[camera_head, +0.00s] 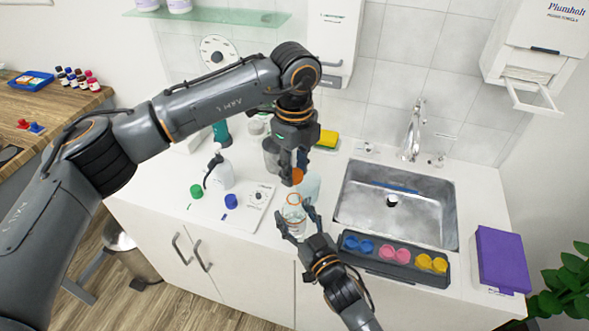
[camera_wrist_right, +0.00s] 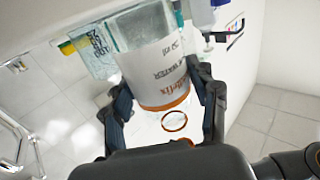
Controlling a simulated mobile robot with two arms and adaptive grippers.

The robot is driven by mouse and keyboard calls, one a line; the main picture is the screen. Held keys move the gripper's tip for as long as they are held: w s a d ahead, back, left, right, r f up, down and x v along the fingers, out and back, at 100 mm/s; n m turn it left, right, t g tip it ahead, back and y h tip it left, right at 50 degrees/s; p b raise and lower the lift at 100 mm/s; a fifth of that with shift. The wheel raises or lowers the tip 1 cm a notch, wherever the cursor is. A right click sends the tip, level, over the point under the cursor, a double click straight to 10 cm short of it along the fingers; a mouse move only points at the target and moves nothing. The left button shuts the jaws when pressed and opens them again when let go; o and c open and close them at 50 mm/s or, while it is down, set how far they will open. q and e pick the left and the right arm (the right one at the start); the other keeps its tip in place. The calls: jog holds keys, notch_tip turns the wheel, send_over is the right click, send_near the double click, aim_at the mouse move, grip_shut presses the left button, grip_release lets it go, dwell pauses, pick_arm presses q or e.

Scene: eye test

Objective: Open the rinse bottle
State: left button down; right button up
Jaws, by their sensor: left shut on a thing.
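The rinse bottle (camera_head: 293,222) is clear with a white label and an orange band. It stands upright on the white counter, left of the sink. Its top shows a bare ring, with no cap on it. My left gripper (camera_head: 295,168) is shut on an orange cap (camera_head: 297,177), held just above the bottle and apart from it. My right gripper (camera_head: 297,217) has its fingers on both sides of the bottle. In the right wrist view, the bottle (camera_wrist_right: 160,70) fills the gap between the fingers of my right gripper (camera_wrist_right: 162,95), and a thin orange ring shows below the band.
A pale clear container (camera_head: 312,185) stands close behind the bottle. A white spray bottle (camera_head: 220,172), green cap (camera_head: 196,191) and blue cap (camera_head: 231,201) are to the left. A dark tray (camera_head: 376,266) with coloured lens cases lies in front of the sink (camera_head: 350,211). A purple box (camera_head: 502,258) is at right.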

jog(key=shift+o, duration=1.1)
